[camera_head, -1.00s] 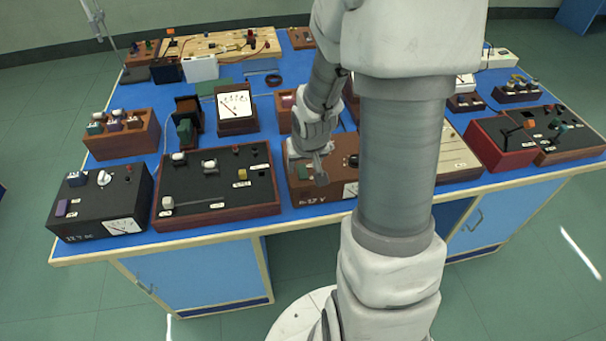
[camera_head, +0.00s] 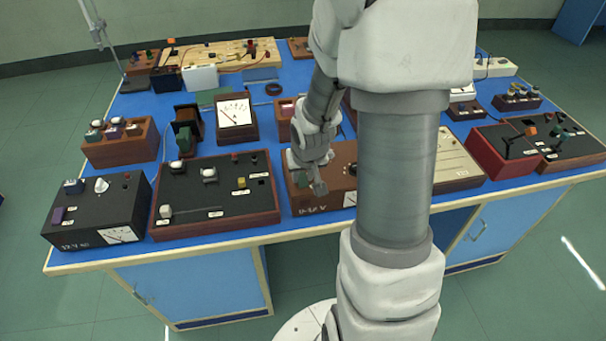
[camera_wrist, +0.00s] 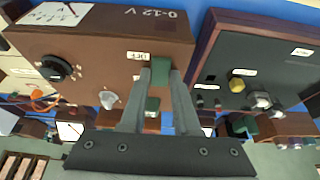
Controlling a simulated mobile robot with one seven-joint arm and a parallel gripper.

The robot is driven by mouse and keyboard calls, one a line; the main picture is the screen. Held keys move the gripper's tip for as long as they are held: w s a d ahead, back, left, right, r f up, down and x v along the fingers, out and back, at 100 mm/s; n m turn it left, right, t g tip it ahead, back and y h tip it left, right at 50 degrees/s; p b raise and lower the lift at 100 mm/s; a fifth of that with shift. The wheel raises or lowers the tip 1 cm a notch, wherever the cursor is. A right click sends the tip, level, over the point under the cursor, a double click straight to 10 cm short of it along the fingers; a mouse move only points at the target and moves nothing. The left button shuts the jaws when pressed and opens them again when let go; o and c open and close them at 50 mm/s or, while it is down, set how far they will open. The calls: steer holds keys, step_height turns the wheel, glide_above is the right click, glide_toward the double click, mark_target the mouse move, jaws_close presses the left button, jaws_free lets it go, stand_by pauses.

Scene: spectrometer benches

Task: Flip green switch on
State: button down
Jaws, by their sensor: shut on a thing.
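The green switch (camera_wrist: 161,66) is on the brown power supply box (camera_wrist: 100,38) marked 0-12 V, beside a label that reads OFF (camera_wrist: 137,56). My gripper (camera_wrist: 163,76) has its two fingers on either side of the green switch and is shut on it. A second green piece (camera_wrist: 152,104) shows lower between the fingers. In the head view my gripper (camera_head: 311,186) is at the left part of the brown box (camera_head: 340,178), and a bit of the green switch (camera_head: 302,180) shows beside it. The way the switch is tipped cannot be told.
The brown box also bears a black knob (camera_wrist: 57,68) and a grey knob (camera_wrist: 109,99). A black panel box (camera_head: 215,195) with several knobs stands close on the left. A black power supply (camera_head: 95,212) is farther left. A white-faced meter (camera_head: 236,112) stands behind.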

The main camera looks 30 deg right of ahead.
steer(key=p, duration=0.1)
steer(key=g+p, duration=0.1)
steer(key=p, duration=0.1)
steer(key=shift+w+r, duration=0.15)
steer(key=shift+r, duration=0.2)
steer(key=shift+w+d+g+y+p, duration=0.1)
steer(key=shift+w+g+y+p, duration=0.15)
steer(key=shift+g+p, duration=0.6)
steer(key=shift+f+g+y+p, duration=0.25)
steer(key=shift+p, duration=0.3)
steer(key=c, duration=0.6)
jaws_free()
steer(key=shift+c, duration=0.2)
